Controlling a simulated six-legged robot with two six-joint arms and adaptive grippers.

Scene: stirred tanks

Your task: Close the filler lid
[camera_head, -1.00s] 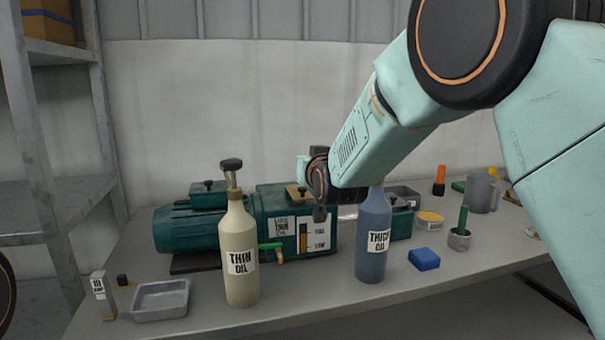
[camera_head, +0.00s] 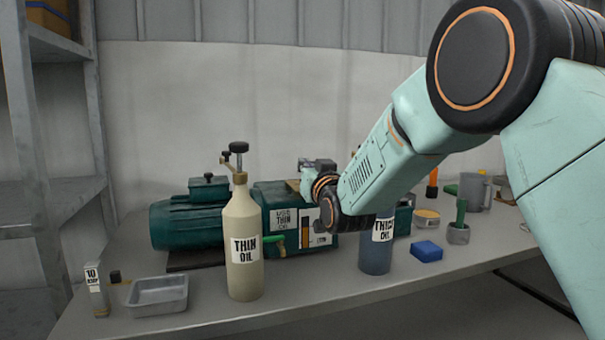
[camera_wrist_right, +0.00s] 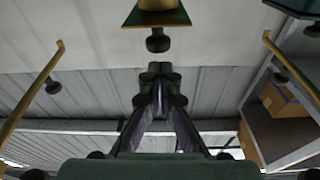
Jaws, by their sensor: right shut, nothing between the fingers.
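The green pump (camera_head: 190,224) stands on the bench behind the bottles. A brass-coloured plate (camera_head: 293,185), which I take for the filler lid, shows on its right housing, partly hidden by my right gripper (camera_head: 312,166). In the upside-down wrist view, a brass and green plate with a black knob (camera_wrist_right: 157,42) shows beyond my right gripper (camera_wrist_right: 158,72). I cannot tell how far the lid is open. The right gripper is shut and empty, beside the plate in the head view; contact cannot be judged. The left gripper is not in view.
The thin oil bottle (camera_head: 243,250) stands before the pump, a black knob above its top. The thick oil bottle (camera_head: 376,252) is partly behind my right arm. A metal tray (camera_head: 157,306) is at left, a blue block (camera_head: 426,250) at right. Brass rods (camera_wrist_right: 280,52) flank the wrist view.

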